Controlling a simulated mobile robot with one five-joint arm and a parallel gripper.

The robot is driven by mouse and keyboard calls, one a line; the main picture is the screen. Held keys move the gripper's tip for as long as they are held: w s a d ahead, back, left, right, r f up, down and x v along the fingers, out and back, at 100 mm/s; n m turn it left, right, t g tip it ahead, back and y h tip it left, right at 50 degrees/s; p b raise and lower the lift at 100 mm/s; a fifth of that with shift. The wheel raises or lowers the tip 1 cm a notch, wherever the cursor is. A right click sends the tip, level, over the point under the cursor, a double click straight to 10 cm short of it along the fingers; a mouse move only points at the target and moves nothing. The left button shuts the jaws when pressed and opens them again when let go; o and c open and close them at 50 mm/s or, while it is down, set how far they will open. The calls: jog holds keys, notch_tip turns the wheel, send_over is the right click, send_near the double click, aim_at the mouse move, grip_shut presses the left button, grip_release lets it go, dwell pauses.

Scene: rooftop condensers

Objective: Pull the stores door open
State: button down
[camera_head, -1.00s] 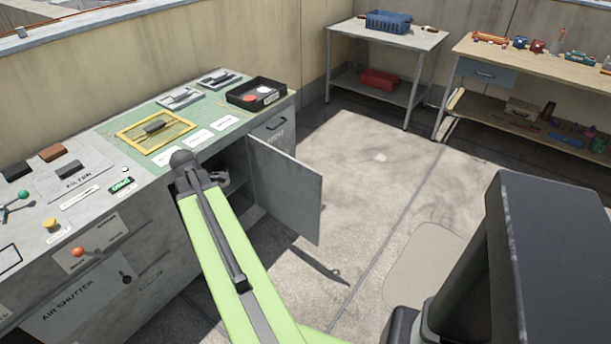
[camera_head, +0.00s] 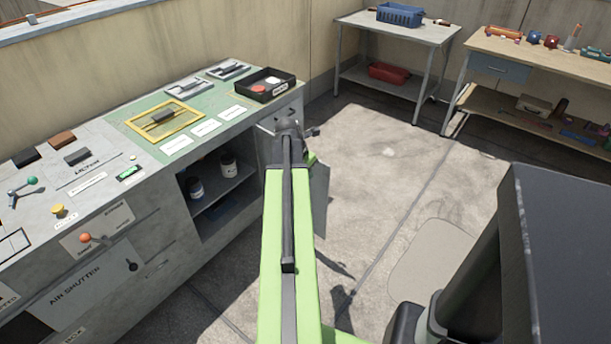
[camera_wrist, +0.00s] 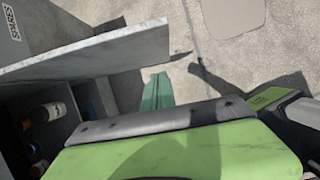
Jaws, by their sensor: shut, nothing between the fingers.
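The stores door (camera_head: 320,195) is a plain grey panel on the bench front. It stands swung well out from its cupboard, partly hidden behind my arm in the head view. In the wrist view the door (camera_wrist: 110,48) crosses the upper left, its far edge over open floor. The cupboard (camera_head: 212,208) is open and shows jars on its shelf. My gripper (camera_wrist: 158,80) shows as green fingers, shut and empty, on the cupboard side of the door. I cannot tell if it touches the door. In the head view my arm mostly hides the fingers.
The bench top (camera_head: 100,165) carries levers, a yellow frame (camera_head: 165,122) and a black tray (camera_head: 264,88). A drawer (camera_wrist: 12,22) sits beside the door's hinge side. A steel table (camera_head: 395,27) and a wooden workbench (camera_head: 540,52) stand at the back. The floor (camera_head: 400,170) right of the door is clear.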

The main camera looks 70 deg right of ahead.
aim_at(318, 173)
jog(key=d+f+b, duration=0.1)
jog(key=s+d+f+b, duration=0.1)
jog(key=d+f, duration=0.2)
jog(key=d, duration=0.1)
jog(key=shift+s+d+f+b, duration=0.1)
jog(key=shift+s+f+b, duration=0.15)
jog(key=shift+s+b, duration=0.15)
jog(key=shift+d, duration=0.15)
